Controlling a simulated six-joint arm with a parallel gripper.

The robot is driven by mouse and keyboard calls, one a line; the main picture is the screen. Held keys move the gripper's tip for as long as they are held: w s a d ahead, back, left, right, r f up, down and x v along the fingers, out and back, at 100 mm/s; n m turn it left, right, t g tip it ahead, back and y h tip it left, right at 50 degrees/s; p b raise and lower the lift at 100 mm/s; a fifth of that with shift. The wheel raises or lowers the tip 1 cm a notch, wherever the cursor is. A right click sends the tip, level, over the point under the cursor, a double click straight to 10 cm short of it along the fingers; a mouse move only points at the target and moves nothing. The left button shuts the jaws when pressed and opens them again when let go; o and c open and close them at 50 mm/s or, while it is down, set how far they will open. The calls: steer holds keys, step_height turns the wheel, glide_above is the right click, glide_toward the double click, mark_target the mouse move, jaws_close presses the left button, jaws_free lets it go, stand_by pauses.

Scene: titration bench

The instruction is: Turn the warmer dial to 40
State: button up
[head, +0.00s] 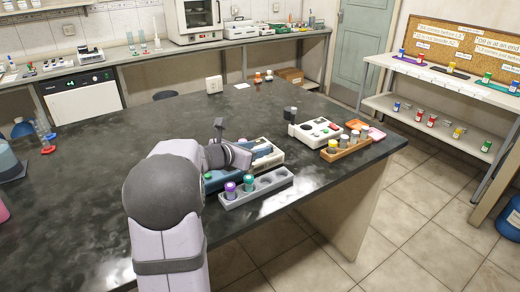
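A white device (304,135) with dark round spots and a small red spot on top stands near the bench's right edge. It may be the warmer; a dial and its numbers are too small to make out. A dark upright knob-like part (290,114) stands at its back left corner. Another pale unit (272,161), with blue and dark parts, lies left of it, partly behind my arm. My gripper (243,157) appears at the end of the grey arm, above or beside this pale unit, apart from the white device. Its fingers cannot be made out.
A grey rack (266,191) with purple-capped and teal-capped vials stands in front of the pale unit. The bench's middle back (180,115) is clear.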

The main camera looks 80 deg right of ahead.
steer(key=shift+a+r, duration=0.1)
steer(key=shift+a, duration=0.05)
steer(key=p, duration=0.2)
steer(key=shift+r+p, duration=0.25)
steer(key=shift+p, duration=0.05)
steer(key=shift+f+p, duration=0.1)
steer(key=shift+p, duration=0.35)
steer(key=shift+f, duration=0.1)
steer(key=shift+f, duration=0.2)
steer(key=shift+p+x, duration=0.8)
steer(key=shift+x, duration=2.8)
jaws_close()
